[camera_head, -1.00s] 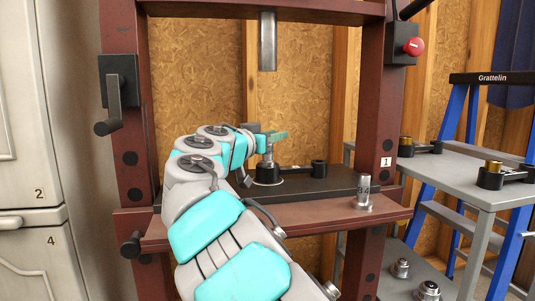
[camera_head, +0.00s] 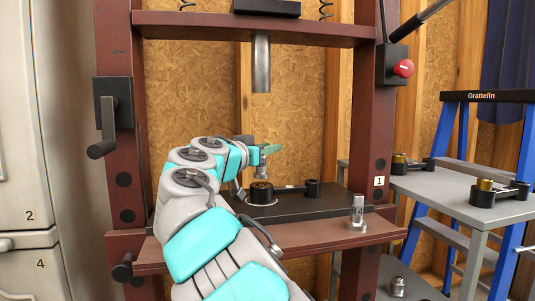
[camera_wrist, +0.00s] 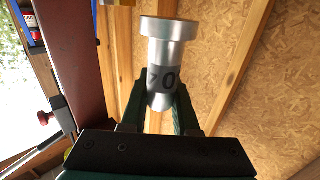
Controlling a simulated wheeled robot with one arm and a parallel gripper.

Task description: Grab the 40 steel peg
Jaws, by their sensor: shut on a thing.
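My gripper (camera_head: 268,150) is shut on a steel peg (camera_wrist: 166,52), seen close up in the wrist view. The peg has a wide round flange at its outer end and a dark band with a mark ending in 0; the first digit is partly hidden. Both dark green fingers (camera_wrist: 160,108) press its sides. In the head view the peg is small, just above the black round fixture (camera_head: 262,194) on the press bed. Whether its lower end is clear of the fixture is hard to tell. Another steel peg (camera_head: 357,212), marked 84, stands on the press ledge.
The dark red press posts (camera_head: 117,130) stand either side, and its steel ram (camera_head: 261,65) hangs above the fixture. A grey table (camera_head: 440,190) at right holds black fixtures with brass parts. A steel part (camera_head: 397,286) lies low at right. A blue ladder (camera_head: 487,97) stands behind.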

